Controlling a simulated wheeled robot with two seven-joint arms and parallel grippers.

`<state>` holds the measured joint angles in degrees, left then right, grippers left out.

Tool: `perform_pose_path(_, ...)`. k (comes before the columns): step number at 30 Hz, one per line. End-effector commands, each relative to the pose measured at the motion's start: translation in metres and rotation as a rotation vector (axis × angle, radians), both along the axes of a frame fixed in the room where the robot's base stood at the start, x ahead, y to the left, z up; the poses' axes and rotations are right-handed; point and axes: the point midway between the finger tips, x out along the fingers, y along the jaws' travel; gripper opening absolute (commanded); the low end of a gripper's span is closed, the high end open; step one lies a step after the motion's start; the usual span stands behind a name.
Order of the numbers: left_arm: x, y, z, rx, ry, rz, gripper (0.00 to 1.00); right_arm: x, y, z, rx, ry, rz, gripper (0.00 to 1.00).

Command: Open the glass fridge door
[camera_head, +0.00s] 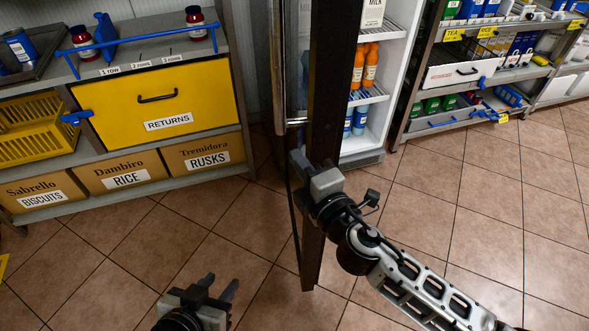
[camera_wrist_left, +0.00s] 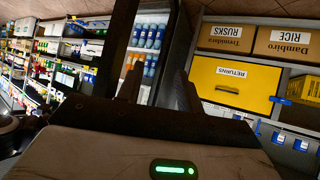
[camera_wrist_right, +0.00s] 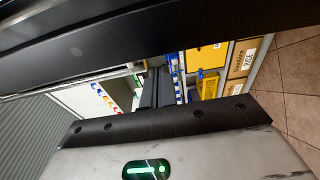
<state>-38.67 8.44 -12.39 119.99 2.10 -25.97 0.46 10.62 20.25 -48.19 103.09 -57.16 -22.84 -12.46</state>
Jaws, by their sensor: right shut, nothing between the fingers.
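The glass fridge door (camera_head: 328,120) stands swung out from the fridge (camera_head: 362,158), seen almost edge-on as a dark frame in the head view. Its long metal handle (camera_head: 279,75) is on the door's left face. The fridge interior shows to the right of the door. My right gripper (camera_head: 299,160) is shut and empty, close against the lower part of the door frame; I cannot tell whether it touches. In the right wrist view a dark bar (camera_wrist_right: 150,38) crosses close in front of the gripper. My left gripper (camera_head: 219,284) is open and empty, low over the floor, left of the door.
A shelf unit with a yellow returns drawer (camera_head: 155,98) and cardboard boxes (camera_head: 119,173) stands left. Inside the fridge are orange bottles (camera_head: 364,68), blue bottles (camera_head: 360,119) and a milk carton (camera_head: 372,12). Stocked shelves (camera_head: 410,100) stand right. The tiled floor is clear.

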Motion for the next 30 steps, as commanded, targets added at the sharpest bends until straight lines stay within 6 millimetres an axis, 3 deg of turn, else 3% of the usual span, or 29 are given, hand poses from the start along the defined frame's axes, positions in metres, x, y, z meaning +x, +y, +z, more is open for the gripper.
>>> perform_pose_path(4, 0.0, 0.0, 0.0, 0.002, 0.001, -0.001, 0.36, 0.001, -0.013, 0.001, 0.001, 0.0, -0.001, 0.0)
perform_pose_path(18, 0.0, 0.0, -0.002, 0.002, 0.003, -0.002, 0.36, 0.002, -0.02, -0.001, 0.001, 0.0, -0.002, 0.0)
perform_pose_path(20, 0.0, -0.001, -0.004, 0.001, 0.002, -0.002, 0.36, 0.004, -0.03, -0.003, -0.001, 0.002, -0.004, 0.0)
perform_pose_path(30, 0.005, -0.003, -0.006, -0.027, -0.02, 0.002, 0.36, 0.021, -0.115, -0.004, -0.003, 0.001, -0.006, 0.0)
